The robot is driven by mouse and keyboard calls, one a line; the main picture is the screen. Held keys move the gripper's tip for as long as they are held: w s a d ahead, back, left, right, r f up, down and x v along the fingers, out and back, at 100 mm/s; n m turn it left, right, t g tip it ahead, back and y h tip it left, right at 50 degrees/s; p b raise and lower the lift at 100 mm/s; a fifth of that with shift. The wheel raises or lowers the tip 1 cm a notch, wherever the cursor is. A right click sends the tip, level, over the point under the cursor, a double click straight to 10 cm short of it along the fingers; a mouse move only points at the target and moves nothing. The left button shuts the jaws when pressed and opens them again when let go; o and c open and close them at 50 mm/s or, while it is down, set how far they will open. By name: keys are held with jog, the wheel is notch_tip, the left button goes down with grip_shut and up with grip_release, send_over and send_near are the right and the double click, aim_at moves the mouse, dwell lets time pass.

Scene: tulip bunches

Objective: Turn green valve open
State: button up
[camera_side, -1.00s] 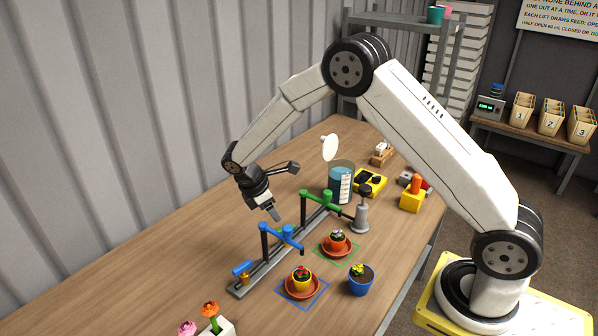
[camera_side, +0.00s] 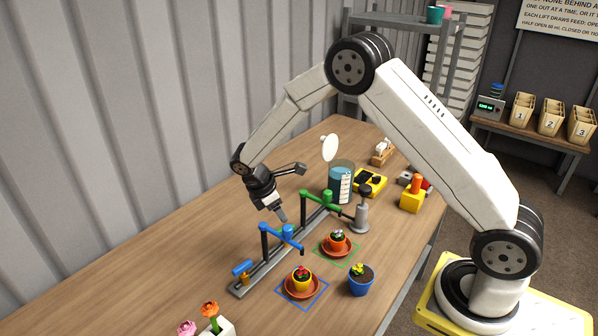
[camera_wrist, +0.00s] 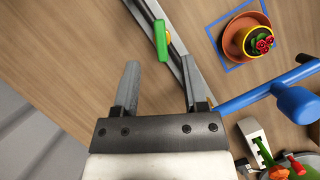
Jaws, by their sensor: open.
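The green valve handle (camera_wrist: 160,40) is a short green bar on an orange-brass body, mounted on the grey rail (camera_wrist: 183,62). In the wrist view it lies roughly along the rail, just beyond the fingertips. In the side view I cannot make it out; my gripper and the blue pipe stand in that area. My gripper (camera_wrist: 158,68) is open and empty, its fingers apart to either side of the handle's line. In the side view my gripper (camera_side: 282,217) points down just above and behind the blue pipe. I cannot tell whether it touches anything.
The blue pipe (camera_side: 268,233) is close beside my fingers, also in the wrist view (camera_wrist: 240,100). The green pipe (camera_side: 311,195) and a water beaker (camera_side: 341,187) stand farther back. A blue valve handle (camera_side: 242,267) is at the rail's near end. Potted flowers (camera_side: 302,281) stand in front.

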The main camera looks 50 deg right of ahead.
jog(key=shift+x, duration=3.3)
grip_shut()
